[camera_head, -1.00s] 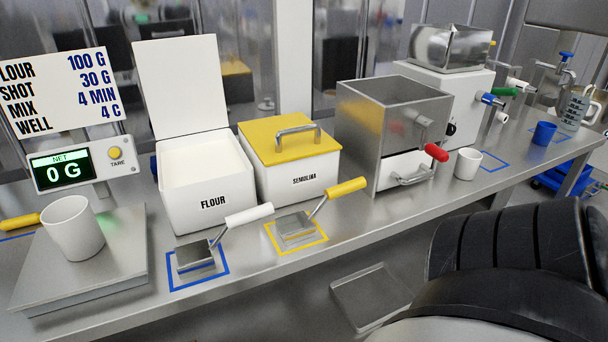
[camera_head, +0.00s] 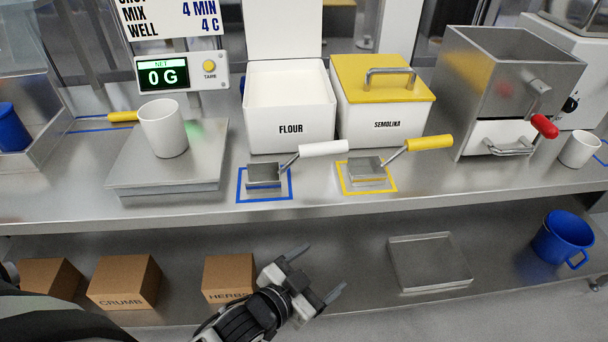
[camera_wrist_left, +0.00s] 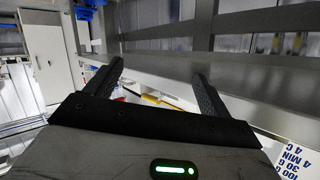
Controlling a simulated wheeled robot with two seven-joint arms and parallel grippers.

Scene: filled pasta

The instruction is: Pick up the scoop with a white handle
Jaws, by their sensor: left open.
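The scoop with a white handle (camera_head: 322,149) rests in a blue square outline on the counter, in front of the flour bin. Its metal pan (camera_head: 264,176) is at the left and its handle slants up to the right. My left gripper (camera_head: 322,271) is open and empty, below and in front of the counter edge in the head view, apart from the scoop. Its two fingers also show in the left wrist view (camera_wrist_left: 160,82), with nothing clearly between them. My right gripper is not in view.
A scoop with a yellow handle (camera_head: 428,142) lies to the right in a yellow outline. The flour bin (camera_head: 290,127) and semolina bin (camera_head: 386,122) stand behind. A scale (camera_head: 170,167) with a white cup (camera_head: 163,128) is left. The counter's front edge (camera_head: 330,209) overhangs a lower shelf with boxes.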

